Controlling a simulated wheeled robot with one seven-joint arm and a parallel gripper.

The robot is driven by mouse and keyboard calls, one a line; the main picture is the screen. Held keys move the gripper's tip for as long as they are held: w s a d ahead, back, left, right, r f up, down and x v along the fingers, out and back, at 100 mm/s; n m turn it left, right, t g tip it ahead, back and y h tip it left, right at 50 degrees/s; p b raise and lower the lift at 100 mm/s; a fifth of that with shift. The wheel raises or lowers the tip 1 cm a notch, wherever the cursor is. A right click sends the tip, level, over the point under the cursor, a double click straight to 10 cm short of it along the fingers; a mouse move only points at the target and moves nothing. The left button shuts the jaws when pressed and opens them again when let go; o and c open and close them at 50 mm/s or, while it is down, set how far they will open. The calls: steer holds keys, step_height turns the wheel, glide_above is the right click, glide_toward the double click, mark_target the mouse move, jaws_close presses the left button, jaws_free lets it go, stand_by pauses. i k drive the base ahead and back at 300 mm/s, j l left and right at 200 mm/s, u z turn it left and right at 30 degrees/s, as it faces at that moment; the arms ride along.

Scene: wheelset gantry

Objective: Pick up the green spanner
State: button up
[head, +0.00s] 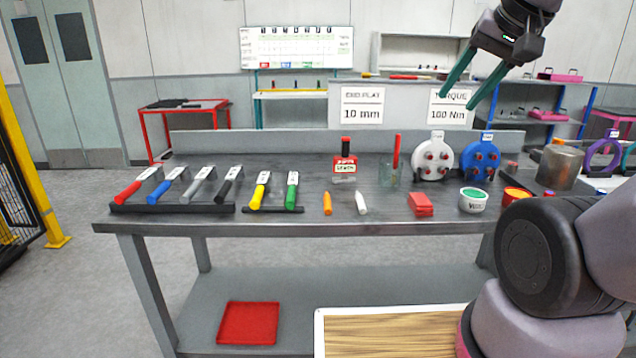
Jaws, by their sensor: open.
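The green spanner (292,191) lies on the workbench, a little left of the bench's middle, with its green handle towards the front and a pale tagged end towards the back. It rests on a small dark rack (273,210), just right of a yellow-handled tool (260,191). My gripper (457,101) is at the upper right, above the back of the bench, with its two teal fingers apart and nothing between them. It is well right of the green spanner and higher, not touching anything that I can see.
The grey workbench (330,222) also carries several other coloured-handled tools (175,187) on a longer rack at left. Orange and white sticks, a red block (420,204), a tub (473,200) and a blue disc fixture (481,160) stand to the right. A red tray (249,323) is on the lower shelf.

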mark_target(294, 176)
steer(key=z, duration=1.25)
steer(key=u, duration=1.75)
steer(key=i+u, duration=0.3)
steer(key=i+l+u, duration=0.2)
steer(key=u, duration=0.15)
